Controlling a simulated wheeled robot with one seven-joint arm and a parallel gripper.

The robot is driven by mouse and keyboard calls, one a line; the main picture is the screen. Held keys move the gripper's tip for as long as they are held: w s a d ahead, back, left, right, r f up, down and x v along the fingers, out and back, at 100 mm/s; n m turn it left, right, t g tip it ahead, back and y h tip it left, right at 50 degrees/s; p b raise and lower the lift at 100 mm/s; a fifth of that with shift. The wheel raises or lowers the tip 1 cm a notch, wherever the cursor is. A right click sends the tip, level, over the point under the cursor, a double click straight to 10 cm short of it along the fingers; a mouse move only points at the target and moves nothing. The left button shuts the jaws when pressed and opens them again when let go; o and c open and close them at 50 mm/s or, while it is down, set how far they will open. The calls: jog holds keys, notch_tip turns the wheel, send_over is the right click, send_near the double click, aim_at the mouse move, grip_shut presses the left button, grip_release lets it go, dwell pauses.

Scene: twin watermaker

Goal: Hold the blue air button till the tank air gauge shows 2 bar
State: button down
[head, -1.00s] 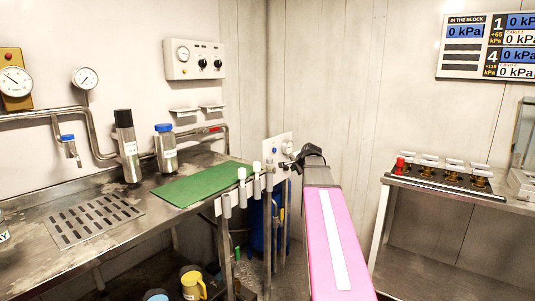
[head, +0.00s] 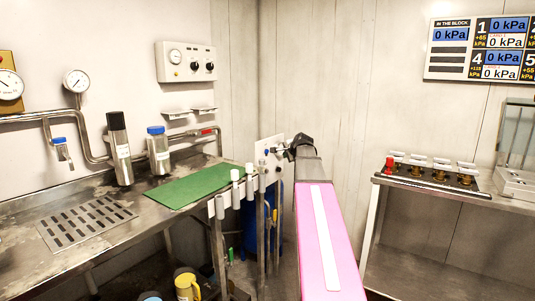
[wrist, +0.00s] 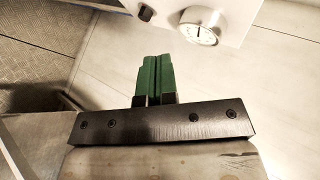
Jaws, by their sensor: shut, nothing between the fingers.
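A white panel (head: 264,146) stands behind the sink bench's right end in the head view, with a small blue button (head: 266,153) on it. My gripper (head: 277,150) is beside this panel; contact with the button cannot be told. In the wrist view its green fingertips (wrist: 154,62) are shut together with nothing between them. A round white gauge (wrist: 199,27) and a dark knob (wrist: 146,13) show on a white panel above the fingertips there. The gauge has a dark needle; its figures are too small to read. No blue button shows in the wrist view.
The steel bench (head: 125,235) on the left carries a green mat (head: 190,186) and two bottles. White-topped handles (head: 235,188) stand along its right edge near my arm. A side table (head: 400,184) with several valves is at the right.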

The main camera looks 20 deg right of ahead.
aim_at(267, 151)
jog(key=w+a, duration=0.4)
jog(key=w, duration=0.1)
jog(key=shift+w, duration=0.25)
jog(key=shift+w+a, duration=0.1)
jog(key=shift+a, duration=0.1)
dwell(1.9)
jog(key=shift+w+a, duration=0.15)
jog(key=shift+w, duration=0.05)
jog(key=shift+w+a, duration=0.3)
jog(key=shift+w, duration=0.05)
dwell(4.6)
